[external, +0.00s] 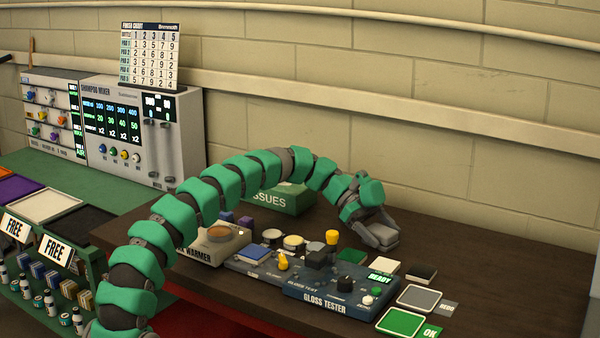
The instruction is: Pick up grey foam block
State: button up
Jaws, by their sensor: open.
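I cannot pick out a grey foam block for certain. My gripper (384,243) is at the end of the green arm, pointing down over the dark bench behind the gloss tester (327,303). Its jaws are open, but the gap between the fingers is hard to see from here.
A grey REDO pad (420,298) and a green OK pad (401,323) lie at the front right. A green tissue box (285,202) stands behind the arm. A yellow-topped item (332,237) stands left of the gripper. Dark bench (490,290) is clear at the right.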

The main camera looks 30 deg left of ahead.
jog(key=c, duration=1.1)
